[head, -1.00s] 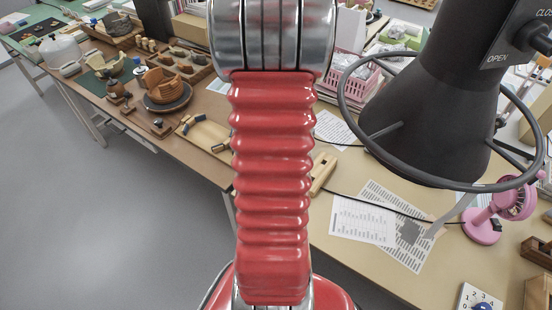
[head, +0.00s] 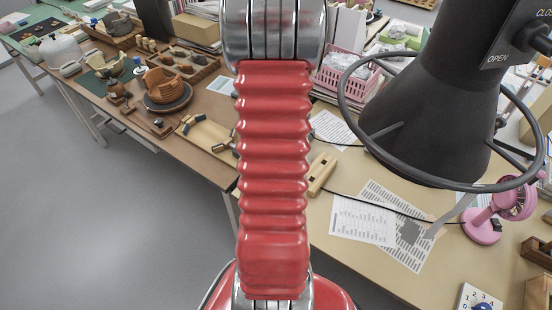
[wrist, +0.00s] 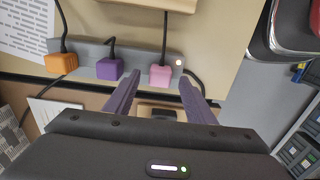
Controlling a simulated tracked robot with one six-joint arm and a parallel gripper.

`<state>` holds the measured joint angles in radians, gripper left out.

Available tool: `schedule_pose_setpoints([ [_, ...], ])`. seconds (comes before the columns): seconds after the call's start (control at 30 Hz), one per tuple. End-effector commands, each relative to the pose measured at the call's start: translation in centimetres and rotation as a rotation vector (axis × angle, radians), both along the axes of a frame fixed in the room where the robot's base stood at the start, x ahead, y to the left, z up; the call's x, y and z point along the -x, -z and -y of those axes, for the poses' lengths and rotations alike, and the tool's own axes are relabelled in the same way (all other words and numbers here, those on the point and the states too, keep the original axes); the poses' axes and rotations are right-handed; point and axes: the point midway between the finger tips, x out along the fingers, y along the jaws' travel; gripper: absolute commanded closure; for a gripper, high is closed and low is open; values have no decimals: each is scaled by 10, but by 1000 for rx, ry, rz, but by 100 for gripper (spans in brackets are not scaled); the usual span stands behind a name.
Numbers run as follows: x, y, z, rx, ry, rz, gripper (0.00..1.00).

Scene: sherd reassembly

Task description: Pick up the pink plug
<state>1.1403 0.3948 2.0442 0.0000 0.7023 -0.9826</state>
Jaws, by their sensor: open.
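The pink plug (wrist: 160,75) sits in a grey power strip (wrist: 136,57) in the wrist view, with a dark cord running up from it. A purple plug (wrist: 109,69) is to its left, and an orange plug (wrist: 60,62) is farther left. My gripper (wrist: 160,80) is open, its two dark purple fingers apart. In the picture the pink plug shows between the fingertips; I cannot tell whether they are level with it. The head view shows my red arm but neither the gripper nor the plugs.
A small light shows on the strip's right end. A tan wooden block (wrist: 155,4) lies beyond the strip. In the head view, a large dark lamp-like hood with a ring (head: 435,110) hangs over the right table, near a pink fan (head: 484,226) and printed sheets (head: 362,221).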

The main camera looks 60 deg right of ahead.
Motion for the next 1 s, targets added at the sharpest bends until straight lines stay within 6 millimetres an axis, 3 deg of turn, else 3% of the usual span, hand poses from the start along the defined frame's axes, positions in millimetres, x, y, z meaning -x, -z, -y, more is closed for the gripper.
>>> schedule_pose_setpoints([
  [0.23,1,25,-1,-1,0,-1,50],
  [0.77,1,26,0,0,1,0,50],
  [1.0,1,25,0,0,1,0,65],
])
